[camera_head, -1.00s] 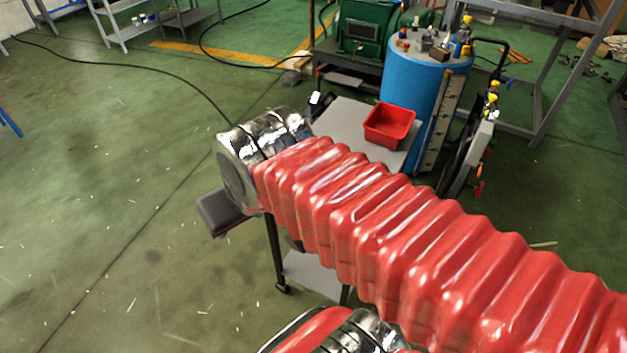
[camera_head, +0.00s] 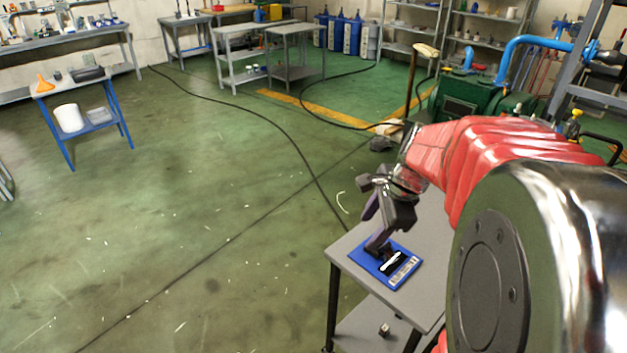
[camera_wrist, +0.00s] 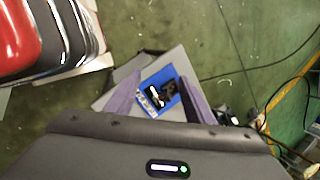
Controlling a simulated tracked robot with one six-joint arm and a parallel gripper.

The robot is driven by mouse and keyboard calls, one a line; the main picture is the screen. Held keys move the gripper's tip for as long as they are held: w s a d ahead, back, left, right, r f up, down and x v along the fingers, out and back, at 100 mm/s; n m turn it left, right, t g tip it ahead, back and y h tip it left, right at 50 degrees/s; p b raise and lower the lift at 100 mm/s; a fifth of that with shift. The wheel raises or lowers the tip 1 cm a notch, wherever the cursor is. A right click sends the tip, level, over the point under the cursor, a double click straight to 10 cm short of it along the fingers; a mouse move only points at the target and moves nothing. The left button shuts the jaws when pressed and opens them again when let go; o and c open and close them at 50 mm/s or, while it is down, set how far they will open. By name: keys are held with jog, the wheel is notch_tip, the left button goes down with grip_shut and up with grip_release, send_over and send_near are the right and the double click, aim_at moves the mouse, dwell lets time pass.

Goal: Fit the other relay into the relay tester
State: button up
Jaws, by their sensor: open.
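A blue board (camera_head: 407,270), which looks like the relay tester, lies on the near end of a grey cart. It carries a dark part with a white patch (camera_head: 391,262) and a pale label strip. The board also shows in the wrist view (camera_wrist: 172,79), with a second dark part on it. I cannot tell which dark part is a relay. My gripper (camera_head: 374,225) hangs over the board's far left side, pointing down. It is open; in the wrist view its purple fingers (camera_wrist: 159,78) frame the board with nothing held. Contact with the board cannot be made out.
The grey cart top (camera_head: 355,238) has bare room around the board. A small object (camera_head: 384,329) sits on its lower shelf. My red-sleeved arm hides the cart's right part. A green machine (camera_head: 462,105) stands behind. The floor at left is clear up to a blue table (camera_head: 90,122).

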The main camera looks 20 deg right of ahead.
jog(key=d+f+m, duration=0.3)
jog(key=d+m, duration=0.2)
jog(key=d, duration=0.2)
jog(key=d+f+m, duration=0.3)
jog(key=d+m, duration=0.2)
jog(key=d, duration=0.1)
jog(key=shift+s+d+f+m+y, duration=0.25)
jog(key=shift+d+f+m+y, duration=0.05)
jog(key=shift+d+f, duration=0.1)
send_over(393, 252)
jog(key=s, duration=0.2)
jog(key=shift+t, duration=0.3)
jog(key=shift+w+f, duration=0.1)
jog(key=shift+f, duration=3.9)
jog(key=shift+d+x, duration=0.2)
jog(key=shift+x, duration=1.1)
jog(key=shift+d+x, duration=0.15)
jog(key=shift+x, duration=1.15)
jog(key=shift+c, duration=0.2)
